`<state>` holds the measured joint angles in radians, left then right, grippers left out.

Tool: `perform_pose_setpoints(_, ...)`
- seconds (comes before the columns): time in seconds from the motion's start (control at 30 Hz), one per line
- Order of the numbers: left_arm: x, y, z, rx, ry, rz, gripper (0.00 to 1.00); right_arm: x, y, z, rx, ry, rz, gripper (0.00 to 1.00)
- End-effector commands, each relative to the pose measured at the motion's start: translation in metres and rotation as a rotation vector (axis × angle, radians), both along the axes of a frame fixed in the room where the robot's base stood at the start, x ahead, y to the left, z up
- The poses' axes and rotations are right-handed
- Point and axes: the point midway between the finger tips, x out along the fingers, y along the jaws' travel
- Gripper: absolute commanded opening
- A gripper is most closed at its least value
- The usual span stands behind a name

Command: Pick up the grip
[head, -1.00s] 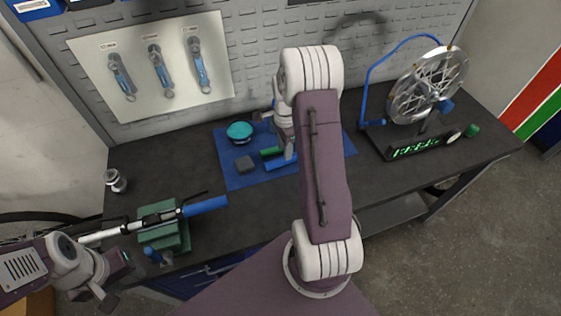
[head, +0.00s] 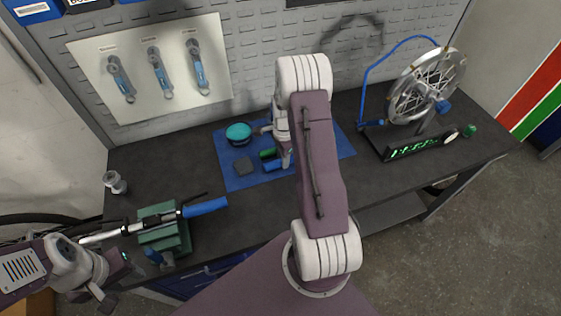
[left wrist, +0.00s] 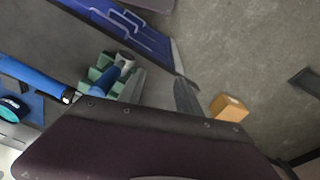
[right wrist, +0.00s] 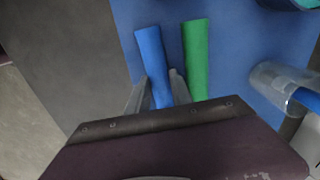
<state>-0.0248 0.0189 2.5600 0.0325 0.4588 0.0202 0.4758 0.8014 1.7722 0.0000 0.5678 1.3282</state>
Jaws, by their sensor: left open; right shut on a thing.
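A blue grip (right wrist: 152,60) and a green grip (right wrist: 194,60) lie side by side over the blue mat (right wrist: 235,55) in the right wrist view. My right gripper (right wrist: 162,88) is shut on the blue grip, with one finger on each side of it. The green grip is just beside the right finger. In the head view my right gripper (head: 286,160) is at the mat, by the blue grip (head: 275,166) and green grip (head: 267,154). I cannot tell whether the blue grip touches the mat. My left gripper (head: 119,286) is open and empty near the bench's front left.
A green clamp stand (head: 163,232) holds a bar with a blue sleeve (head: 205,207) on the bench's left. A wheel on a stand (head: 427,88) stands at right. Tools hang behind.

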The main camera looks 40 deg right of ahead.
Motion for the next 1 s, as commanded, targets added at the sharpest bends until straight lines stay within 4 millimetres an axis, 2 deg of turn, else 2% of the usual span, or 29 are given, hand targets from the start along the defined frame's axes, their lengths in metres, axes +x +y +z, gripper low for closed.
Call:
perform_pose_setpoints(0.17,0.000,0.000,-0.001,0.000,0.000,0.000,0.41,0.000,0.000,0.006,0.000,-0.001,0.000,0.00)
perform_pose_setpoints(0.37,0.000,0.000,-0.005,0.000,0.000,0.000,0.41,0.002,-0.001,0.038,-0.003,-0.005,0.000,0.00)
perform_pose_setpoints(0.8,0.000,0.000,-0.015,0.000,0.000,0.000,0.41,-0.048,-0.083,0.097,-0.001,-0.002,-0.004,0.00)
perform_pose_setpoints(1.0,0.000,0.000,-0.015,0.000,0.000,0.000,0.41,-0.057,-0.100,0.109,-0.001,-0.001,-0.002,0.00)
